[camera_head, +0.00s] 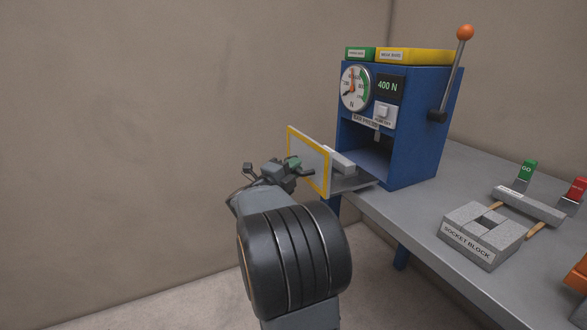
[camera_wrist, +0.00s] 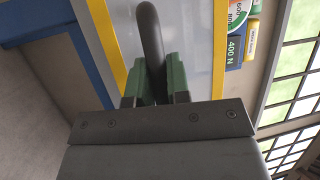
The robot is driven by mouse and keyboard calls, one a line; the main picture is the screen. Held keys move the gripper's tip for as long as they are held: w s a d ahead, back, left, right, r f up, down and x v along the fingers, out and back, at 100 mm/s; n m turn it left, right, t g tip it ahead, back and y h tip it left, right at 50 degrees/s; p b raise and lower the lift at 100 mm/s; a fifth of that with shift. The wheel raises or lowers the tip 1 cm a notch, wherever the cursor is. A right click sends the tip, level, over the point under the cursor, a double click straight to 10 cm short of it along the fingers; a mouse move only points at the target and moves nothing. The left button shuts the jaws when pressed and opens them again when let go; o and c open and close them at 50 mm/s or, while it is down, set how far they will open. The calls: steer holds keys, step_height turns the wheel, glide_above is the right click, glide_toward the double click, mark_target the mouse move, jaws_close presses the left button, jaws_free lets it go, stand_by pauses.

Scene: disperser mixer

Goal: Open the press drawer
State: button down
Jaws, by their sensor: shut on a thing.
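The blue press (camera_head: 415,120) stands on the grey bench with a dial, a "400 N" display and a lever with an orange knob. Its drawer (camera_head: 310,165) has a pale front panel with a yellow border and sticks out to the left of the press opening. A grey block (camera_head: 340,160) sits on the drawer tray behind the panel. In the wrist view my gripper (camera_wrist: 156,88) has its green fingers shut around the dark curved handle (camera_wrist: 150,40) in front of the panel. In the head view my gripper (camera_head: 298,166) is at the panel, and the handle is mostly hidden.
A socket block (camera_head: 475,250) and a grey bar lie on the bench (camera_head: 400,215) at the right, near green and red tabs. Green and yellow boxes sit on top of the press. The floor left of the drawer is clear up to the wall.

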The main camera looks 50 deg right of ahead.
steer(key=c, duration=1.1)
jaws_free()
steer(key=a+f, duration=0.2)
steer(key=a, duration=1.1)
steer(key=shift+a+f+p, duration=0.2)
steer(key=shift+a+p, duration=0.15)
steer(key=shift+p, duration=0.1)
